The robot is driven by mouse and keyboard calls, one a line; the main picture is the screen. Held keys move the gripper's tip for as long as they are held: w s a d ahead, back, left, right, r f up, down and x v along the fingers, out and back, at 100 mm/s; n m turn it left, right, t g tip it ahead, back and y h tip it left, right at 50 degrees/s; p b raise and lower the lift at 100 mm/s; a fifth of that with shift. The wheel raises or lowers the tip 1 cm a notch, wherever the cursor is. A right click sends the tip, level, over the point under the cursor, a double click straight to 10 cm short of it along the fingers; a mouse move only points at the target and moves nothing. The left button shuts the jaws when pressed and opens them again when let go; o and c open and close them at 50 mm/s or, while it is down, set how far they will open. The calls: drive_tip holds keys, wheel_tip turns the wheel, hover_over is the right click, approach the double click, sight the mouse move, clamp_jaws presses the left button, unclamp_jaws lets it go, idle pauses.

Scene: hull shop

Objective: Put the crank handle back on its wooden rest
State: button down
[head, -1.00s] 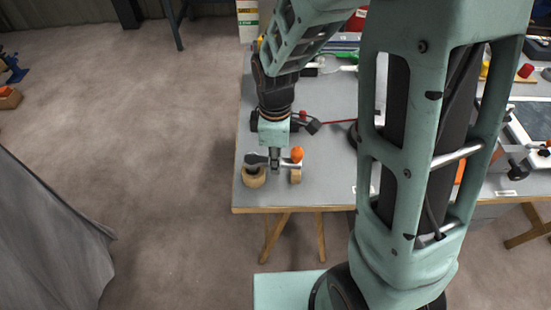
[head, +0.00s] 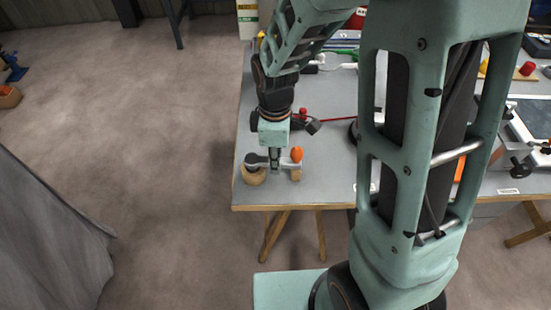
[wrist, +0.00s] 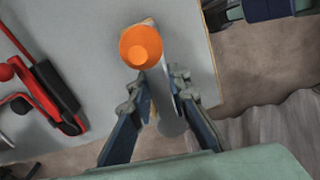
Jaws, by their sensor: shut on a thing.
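The crank handle has a grey metal arm and an orange knob (head: 297,154); the knob also shows in the wrist view (wrist: 141,47). My gripper (head: 275,165) is shut on the metal arm between its dark hub end and the knob; its fingers flank the arm in the wrist view (wrist: 160,108). The wooden rest shows as a round wooden block (head: 252,176) under the hub end and a smaller wooden block (head: 296,175) under the knob end, at the table's front left corner. I cannot tell whether the handle touches the blocks.
The grey table (head: 325,185) has its front and left edges close by. A dark tool with a red part (head: 304,118) lies behind my gripper; the wrist view shows a red and black tool (wrist: 40,90). The table right of the rest is clear.

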drive_tip(key=shift+f+b, duration=0.55)
drive_tip(key=shift+f, duration=0.25)
idle(0.9)
drive_tip(key=c, duration=1.7)
unclamp_jaws()
drive_tip(key=shift+c, duration=0.2)
drive_tip(key=o, duration=0.4)
drive_tip(key=shift+r, duration=0.1)
drive_tip(key=shift+r+p, duration=3.3)
drive_tip(key=shift+r, duration=0.7)
